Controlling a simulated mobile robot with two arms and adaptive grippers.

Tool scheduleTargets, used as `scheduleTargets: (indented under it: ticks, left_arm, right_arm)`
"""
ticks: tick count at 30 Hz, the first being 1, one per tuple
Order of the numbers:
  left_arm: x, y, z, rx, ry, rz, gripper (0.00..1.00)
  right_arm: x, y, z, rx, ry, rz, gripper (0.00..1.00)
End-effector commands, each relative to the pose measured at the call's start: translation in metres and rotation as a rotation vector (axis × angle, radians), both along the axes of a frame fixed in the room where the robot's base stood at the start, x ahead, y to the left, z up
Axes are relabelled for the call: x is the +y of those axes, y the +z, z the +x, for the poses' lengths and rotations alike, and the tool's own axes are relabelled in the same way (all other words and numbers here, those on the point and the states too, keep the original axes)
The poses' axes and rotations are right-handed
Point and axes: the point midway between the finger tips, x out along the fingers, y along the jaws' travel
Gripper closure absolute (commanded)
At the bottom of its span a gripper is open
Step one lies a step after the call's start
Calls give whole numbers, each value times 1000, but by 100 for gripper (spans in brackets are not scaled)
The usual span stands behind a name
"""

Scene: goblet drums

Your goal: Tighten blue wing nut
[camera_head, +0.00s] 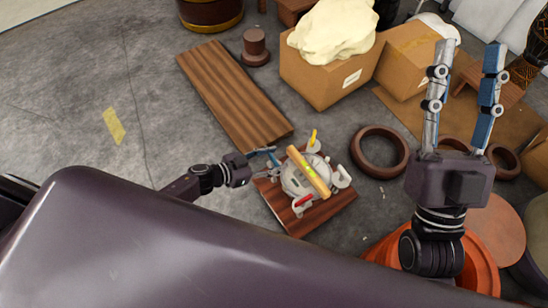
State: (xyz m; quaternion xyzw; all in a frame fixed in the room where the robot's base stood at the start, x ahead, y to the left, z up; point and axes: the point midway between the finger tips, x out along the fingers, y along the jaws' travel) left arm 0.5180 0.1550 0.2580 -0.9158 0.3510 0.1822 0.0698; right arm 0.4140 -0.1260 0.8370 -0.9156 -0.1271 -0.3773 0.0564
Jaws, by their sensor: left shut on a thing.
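A pale grey round fixture (293,184) lies on a brown wooden board (330,212) on the floor, in the middle of the head view. Around its rim are coloured parts: a yellow one (313,136) at the back, a red one (303,200) at the front, and the blue wing nut (273,159) at the back left. My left gripper (268,161) reaches in from the left and is shut on the blue wing nut. The fingers partly hide the nut, and its thread is too small to make out. My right gripper (467,58) is raised at the right, open and empty, fingers pointing up.
A yellow-orange bar (308,172) lies across the fixture. A long wooden plank (232,92) lies behind it. Cardboard boxes (332,80), one under a cream cloth (333,30), stand at the back. Brown rings (379,152) lie to the right. The floor at left is clear.

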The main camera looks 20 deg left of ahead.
Motion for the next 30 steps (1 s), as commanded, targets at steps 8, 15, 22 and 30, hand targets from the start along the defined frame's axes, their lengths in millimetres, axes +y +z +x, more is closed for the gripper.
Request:
scheduleTargets:
  ticks: [8,15,22,30]
  left_arm:
    - [2,0,2,-1,-96,2,78]
    - [1,1,2,-2,-121,1,78]
    - [1,1,2,-2,-121,1,78]
    - [0,0,1,-2,-122,0,35]
  right_arm:
    - [-1,6,-8,-45,3,14,61]
    - [-1,8,-10,-57,3,17,61]
    - [-1,9,-11,-59,4,18,61]
    - [-1,9,-11,-60,4,18,61]
